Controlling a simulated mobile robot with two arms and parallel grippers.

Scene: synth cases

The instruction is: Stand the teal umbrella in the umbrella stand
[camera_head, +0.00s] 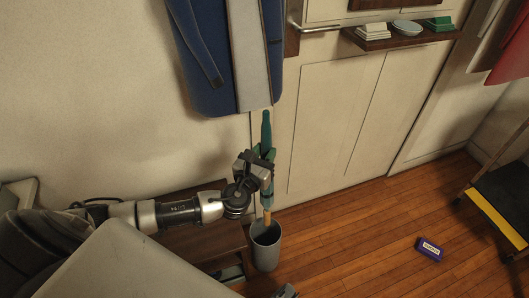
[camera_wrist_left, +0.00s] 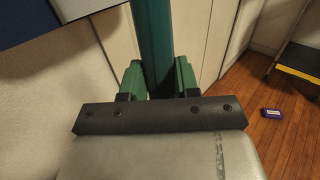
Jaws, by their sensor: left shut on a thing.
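The teal umbrella (camera_head: 266,132) is upright, its narrow end up and its tan lower end at the mouth of the stand. My left gripper (camera_head: 265,170) is shut on its middle. In the left wrist view the umbrella (camera_wrist_left: 153,35) rises between the green finger pads of the left gripper (camera_wrist_left: 158,80). The umbrella stand (camera_head: 266,254) is a grey round bin on the floor, directly below in the picture. How far the lower end reaches into it I cannot tell. A small grey part at the bottom edge may be my right gripper (camera_head: 286,291); its fingers are hidden.
A dark wooden bench (camera_head: 205,243) stands left of the stand. A blue and grey garment (camera_head: 210,60) hangs above. A wall shelf (camera_head: 405,38) holds small items. A purple box (camera_head: 429,249) lies on the floor, and a black and yellow step (camera_head: 505,205) stands right.

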